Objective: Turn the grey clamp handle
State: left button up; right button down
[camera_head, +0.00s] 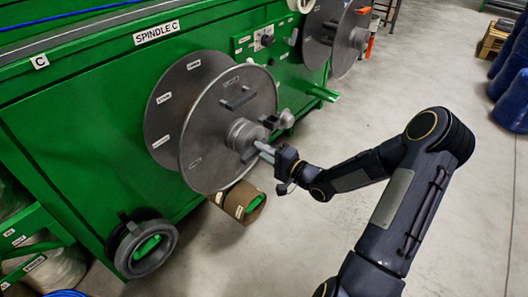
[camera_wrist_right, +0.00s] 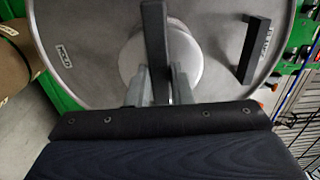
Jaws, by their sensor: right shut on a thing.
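The grey clamp handle (camera_wrist_right: 154,35) is a dark grey bar across the round hub (camera_wrist_right: 183,60) at the middle of the grey reel disc (camera_wrist_right: 95,30). In the head view the hub (camera_head: 243,135) stands out from the front disc (camera_head: 205,150) of the reel on spindle C. My right gripper (camera_head: 263,151) reaches in from the right at the hub. In the right wrist view its two grey fingers (camera_wrist_right: 158,84) stand on either side of the handle bar, shut on it. The fingers partly hide the handle in the head view. My left gripper is not in view.
A dark U-shaped grip (camera_wrist_right: 253,48) stands out from the disc beside the hub. The green machine (camera_head: 85,100) is behind the reel. A brown cardboard core (camera_head: 238,203) is below it, and a dark round wheel (camera_head: 146,247) is at lower left. Bare floor (camera_head: 330,130) lies to the right.

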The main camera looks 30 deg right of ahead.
jog(key=n+b, duration=0.2)
jog(key=n, duration=0.4)
jog(key=f+n+b, duration=0.1)
jog(key=n+b, duration=0.2)
jog(key=n, duration=0.2)
jog(key=d+n+b, duration=0.1)
jog(key=n+b, duration=0.2)
jog(key=n, duration=0.3)
jog(key=shift+w+f+n, duration=0.2)
jog(key=shift+n, duration=0.1)
dwell(0.3)
jog(key=c, duration=1.3)
grip_release()
jog(key=shift+r, duration=0.1)
